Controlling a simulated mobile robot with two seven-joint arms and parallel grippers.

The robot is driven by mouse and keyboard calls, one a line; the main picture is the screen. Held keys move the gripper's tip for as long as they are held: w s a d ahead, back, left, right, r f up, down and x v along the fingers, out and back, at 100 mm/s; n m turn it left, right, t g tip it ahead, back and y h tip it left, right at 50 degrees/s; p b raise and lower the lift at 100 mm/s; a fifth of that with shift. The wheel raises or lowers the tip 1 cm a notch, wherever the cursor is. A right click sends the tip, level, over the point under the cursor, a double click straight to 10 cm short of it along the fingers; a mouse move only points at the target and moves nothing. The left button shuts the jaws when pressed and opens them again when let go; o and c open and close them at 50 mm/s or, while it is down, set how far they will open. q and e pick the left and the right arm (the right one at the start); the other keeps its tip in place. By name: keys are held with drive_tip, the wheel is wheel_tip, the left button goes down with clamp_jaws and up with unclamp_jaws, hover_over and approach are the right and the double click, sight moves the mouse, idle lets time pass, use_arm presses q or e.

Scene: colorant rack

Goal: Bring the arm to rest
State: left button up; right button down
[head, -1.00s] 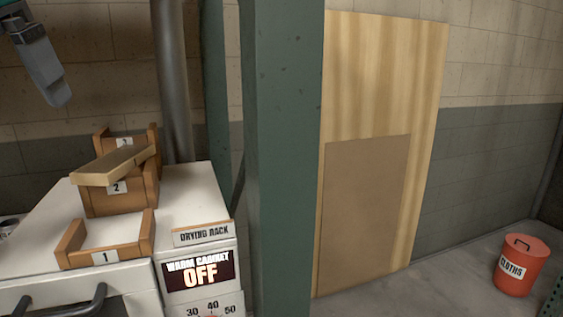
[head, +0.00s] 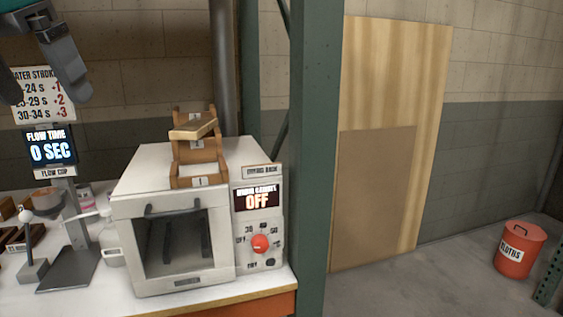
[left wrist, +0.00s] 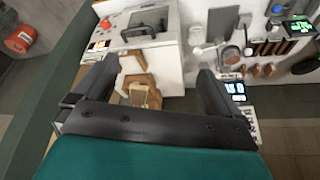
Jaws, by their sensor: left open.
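My left gripper (head: 42,88) hangs in the upper left of the head view, with nothing between its dark fingers. In the left wrist view my left gripper (left wrist: 157,68) has its fingers wide apart and empty. The stepped wooden drying rack (head: 183,182), with numbered steps, stands on top of the white warm cabinet (head: 140,180). A thin wooden panel (head: 193,127) lies tilted across the rack's upper part. The rack (left wrist: 132,68) shows between and beyond the fingers in the left wrist view, apart from them. My right gripper is out of view.
A green post (head: 315,150) stands right of the bench. A flow cup stand (head: 72,235) and a flow time display (head: 50,148) are at the left. A red cloths bin (head: 520,250) stands on the floor at the far right.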

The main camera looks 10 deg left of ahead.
use_arm(q)
drive_tip(key=w+d+f+n+g+h, duration=0.2)
drive_tip(key=d+f+n+h, duration=0.4)
drive_tip(key=d, duration=0.6)
drive_tip(key=w+d+f+n+g+h, duration=0.1)
drive_tip(key=d+f+n+g+h, duration=0.1)
drive_tip(key=d+f+n+h, duration=0.75)
drive_tip(key=w+d+f+n+g+h, duration=0.1)
drive_tip(key=w+d+n+g+h, duration=0.15)
drive_tip(key=d+h, duration=0.75)
drive_tip(key=w+a+f+m+t+y, duration=0.3)
drive_tip(key=f+m+t+y, duration=0.55)
drive_tip(key=m, duration=0.95)
drive_tip(key=w+a+f+m+t+y, duration=0.2)
drive_tip(key=f+m+t+y, duration=0.4)
drive_tip(key=f+m+t, duration=0.9)
drive_tip(key=s+a+f+n+g+y, duration=0.4)
drive_tip(key=s+f, duration=0.3)
drive_tip(key=f, duration=0.3)
drive_tip(key=s+a+f+n+g+y, duration=0.4)
drive_tip(key=s+a+f+n+g, duration=0.1)
drive_tip(key=s+f+n+g, duration=0.1)
wheel_tip(320, 180, down, 4)
drive_tip(key=shift+s+a+r+n+g+y, duration=0.15)
drive_tip(key=shift+s+a+n+g+y, duration=0.25)
drive_tip(key=shift+s, duration=0.65)
drive_tip(key=shift+d, duration=0.2)
